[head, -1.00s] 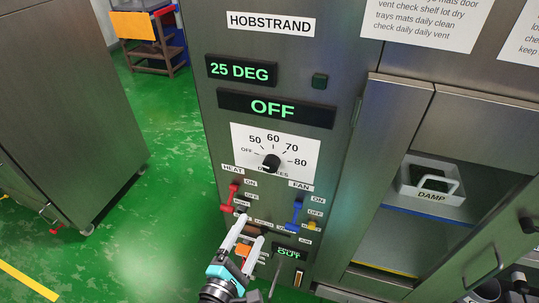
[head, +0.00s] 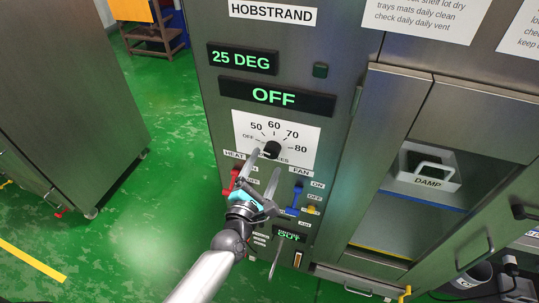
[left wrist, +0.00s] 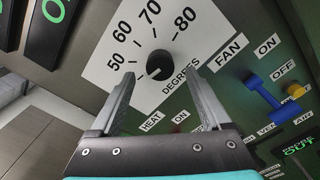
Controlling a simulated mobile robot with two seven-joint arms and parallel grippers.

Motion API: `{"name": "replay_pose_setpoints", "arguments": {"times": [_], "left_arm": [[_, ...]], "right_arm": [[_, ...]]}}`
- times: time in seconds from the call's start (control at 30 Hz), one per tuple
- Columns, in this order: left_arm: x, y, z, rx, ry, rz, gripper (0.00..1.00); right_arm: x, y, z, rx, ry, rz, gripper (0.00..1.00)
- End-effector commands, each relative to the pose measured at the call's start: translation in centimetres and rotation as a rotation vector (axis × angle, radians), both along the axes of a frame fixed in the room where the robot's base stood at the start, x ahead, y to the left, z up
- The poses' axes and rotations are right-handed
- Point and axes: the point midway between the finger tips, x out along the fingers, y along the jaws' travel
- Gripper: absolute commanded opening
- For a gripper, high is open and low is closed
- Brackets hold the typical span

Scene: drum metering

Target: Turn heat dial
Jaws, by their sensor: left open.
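The heat dial is a black knob (head: 272,149) on a white plate (head: 308,131) marked OFF, 50, 60, 70, 80 DEGREES. Its white pointer mark faces the lower left, toward the OFF side. In the left wrist view the knob (left wrist: 160,64) lies just beyond the fingertips, between their lines. My left gripper (head: 265,160) is open and empty in front of the panel, its fingers pointing up at the knob; it also shows in the left wrist view (left wrist: 158,75). I cannot tell whether a finger touches the knob. My right gripper is not in view.
Displays above read 25 DEG (head: 242,59) and OFF (head: 277,97). A red HEAT lever (head: 233,181) is left of my gripper, a blue FAN lever (head: 295,198) right of it. A grey DAMP tray (head: 424,170) sits in the open cabinet at right.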

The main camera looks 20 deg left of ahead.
Motion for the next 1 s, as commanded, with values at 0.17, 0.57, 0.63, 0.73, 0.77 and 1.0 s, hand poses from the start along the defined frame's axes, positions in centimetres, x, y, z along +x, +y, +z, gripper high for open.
{"name": "replay_pose_setpoints", "arguments": {"times": [0.17, 0.57, 0.63, 0.73, 0.77, 1.0], "left_arm": [[2.4, -0.1, 0.0, -0.001, -0.001, 0.001, 0.81], [3.9, -0.2, 0.0, 0.000, 0.000, 0.000, 0.81], [3.8, -0.2, 0.0, 0.000, 0.000, 0.000, 0.81], [3.8, -0.2, 0.0, 0.000, 0.000, 0.000, 0.76], [3.8, -0.2, 0.0, 0.000, 0.000, 0.000, 0.73], [3.8, -0.2, 0.0, 0.000, 0.000, 0.000, 0.46]], "right_arm": [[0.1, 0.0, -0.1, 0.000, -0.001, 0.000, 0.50], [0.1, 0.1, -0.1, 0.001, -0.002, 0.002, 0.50], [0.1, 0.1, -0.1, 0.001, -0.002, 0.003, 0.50], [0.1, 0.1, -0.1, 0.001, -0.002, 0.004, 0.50], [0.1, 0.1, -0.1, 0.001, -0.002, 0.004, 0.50], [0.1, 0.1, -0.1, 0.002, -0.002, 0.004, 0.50]]}}
